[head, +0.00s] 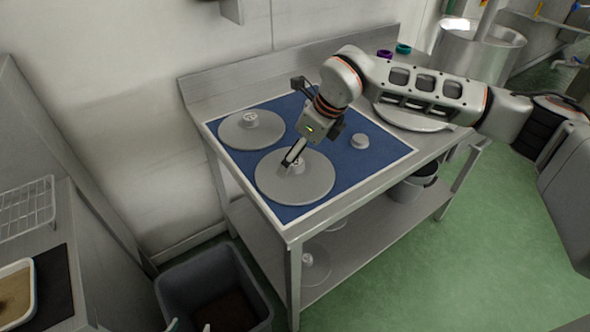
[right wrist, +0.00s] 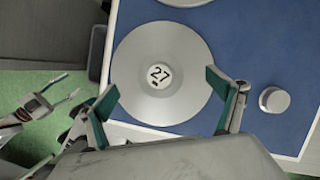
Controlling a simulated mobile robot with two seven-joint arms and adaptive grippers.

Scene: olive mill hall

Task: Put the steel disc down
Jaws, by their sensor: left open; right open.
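A round steel disc (head: 318,187) with a raised knob lies flat on the blue mat (head: 355,172) near the table's front corner. In the right wrist view the disc (right wrist: 140,85) shows "27" on its knob. My right gripper (head: 293,156) is over this disc, its fingers open; in the right wrist view the gripper (right wrist: 162,92) has its fingers apart on either side of the knob, not touching it. A second disc (head: 232,133) with a knob lies behind on the mat. My left gripper (right wrist: 58,100) is open and empty over the floor; only its tips show in the head view.
A small steel cylinder (head: 360,141) stands on the mat. A pale round plate (head: 425,124) is partly hidden behind my right arm. Another disc (head: 316,268) lies on the lower shelf, beside which a bucket (head: 410,190) shows. A grey bin (head: 180,292) stands in front.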

